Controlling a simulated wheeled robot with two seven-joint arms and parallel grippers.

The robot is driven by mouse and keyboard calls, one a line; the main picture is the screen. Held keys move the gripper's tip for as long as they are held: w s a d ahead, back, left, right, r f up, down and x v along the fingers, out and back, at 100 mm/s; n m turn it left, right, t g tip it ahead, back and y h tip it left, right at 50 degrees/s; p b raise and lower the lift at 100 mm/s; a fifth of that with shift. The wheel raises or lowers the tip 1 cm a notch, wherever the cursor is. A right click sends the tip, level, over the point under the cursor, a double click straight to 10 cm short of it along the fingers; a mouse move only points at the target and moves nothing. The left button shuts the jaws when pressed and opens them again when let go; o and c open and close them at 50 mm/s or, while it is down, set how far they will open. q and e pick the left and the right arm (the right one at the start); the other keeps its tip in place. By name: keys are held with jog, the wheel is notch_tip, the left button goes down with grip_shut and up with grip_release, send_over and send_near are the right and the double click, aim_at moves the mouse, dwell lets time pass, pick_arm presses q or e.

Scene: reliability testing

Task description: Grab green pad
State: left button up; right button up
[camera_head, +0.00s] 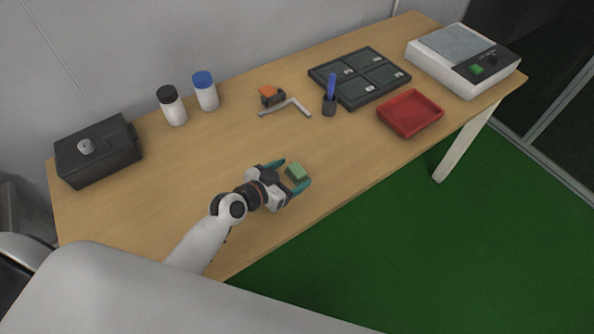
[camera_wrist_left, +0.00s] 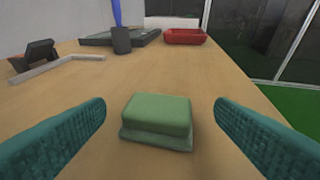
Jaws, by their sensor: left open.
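The green pad (camera_head: 297,172) is a small block with a wider lower rim, lying on the wooden table near its front edge. In the left wrist view the green pad (camera_wrist_left: 157,121) sits in the lower middle, between the two fingers and apart from both. My left gripper (camera_head: 290,176) is open, with its teal fingers on either side of the pad. In the left wrist view the left gripper (camera_wrist_left: 160,128) shows one finger at each lower side. My right gripper is not in view.
A red tray (camera_head: 410,113), a black four-panel tray (camera_head: 360,77), a pen holder (camera_head: 329,105) with a blue pen and a metal L-shaped bar (camera_head: 287,107) lie beyond. Two bottles, a black box (camera_head: 98,152) and a scale (camera_head: 462,60) stand farther off. The table around the pad is clear.

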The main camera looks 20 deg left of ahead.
aim_at(295, 171)
pick_arm(q)
jog(key=x, duration=0.3)
jog(key=shift+w+f, duration=0.1)
jog(key=shift+w, duration=0.05)
jog(key=shift+c, duration=0.4)
jog(key=c, duration=0.9)
